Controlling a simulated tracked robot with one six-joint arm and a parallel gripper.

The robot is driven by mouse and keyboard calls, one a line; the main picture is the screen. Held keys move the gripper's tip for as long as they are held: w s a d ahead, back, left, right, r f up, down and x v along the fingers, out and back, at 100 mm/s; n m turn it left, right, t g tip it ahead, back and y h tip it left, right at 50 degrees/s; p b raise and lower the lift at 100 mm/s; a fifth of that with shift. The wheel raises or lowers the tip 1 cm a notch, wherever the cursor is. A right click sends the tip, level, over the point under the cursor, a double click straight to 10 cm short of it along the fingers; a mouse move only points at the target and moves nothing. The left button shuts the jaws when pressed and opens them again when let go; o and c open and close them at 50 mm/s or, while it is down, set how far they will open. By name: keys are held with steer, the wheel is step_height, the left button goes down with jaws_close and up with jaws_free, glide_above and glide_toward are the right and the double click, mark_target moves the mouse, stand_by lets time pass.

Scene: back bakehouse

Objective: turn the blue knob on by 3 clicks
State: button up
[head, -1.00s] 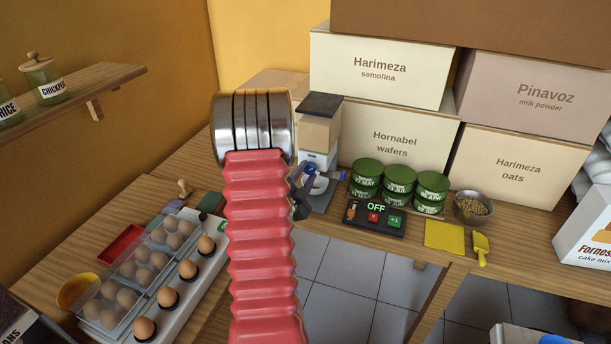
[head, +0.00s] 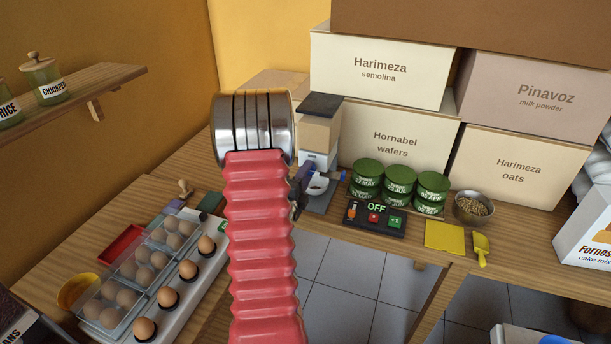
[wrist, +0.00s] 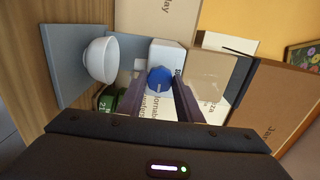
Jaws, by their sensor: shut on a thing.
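The blue knob (wrist: 160,79) is on the front of a white machine body (wrist: 167,53) in the wrist view. My gripper (wrist: 159,88) has one finger on each side of the knob and is shut on it. In the head view, my gripper (head: 306,178) is at the front of the machine (head: 319,135), beyond my red arm. The arm and fingers hide much of the knob there. A white bowl (wrist: 101,60) stands on the machine's grey base, beside the knob in the wrist view.
A black panel (head: 376,219) reading OFF lies right of the machine, before stacked green tins (head: 398,185). A metal bowl (head: 473,208) and yellow scoop (head: 480,248) are farther right. Eggs in a tray (head: 160,290) lie left. Large cartons (head: 400,140) stand behind.

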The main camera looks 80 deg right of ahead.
steer(key=shift+s, duration=0.1)
steer(key=o, duration=1)
steer(key=shift+o, duration=0.2)
steer(key=shift+a, duration=0.1)
steer(key=w+a, duration=0.1)
steer(key=a, duration=1.2)
steer(key=shift+w+a, duration=0.2)
steer(key=shift+a, duration=0.05)
steer(key=shift+f, duration=0.1)
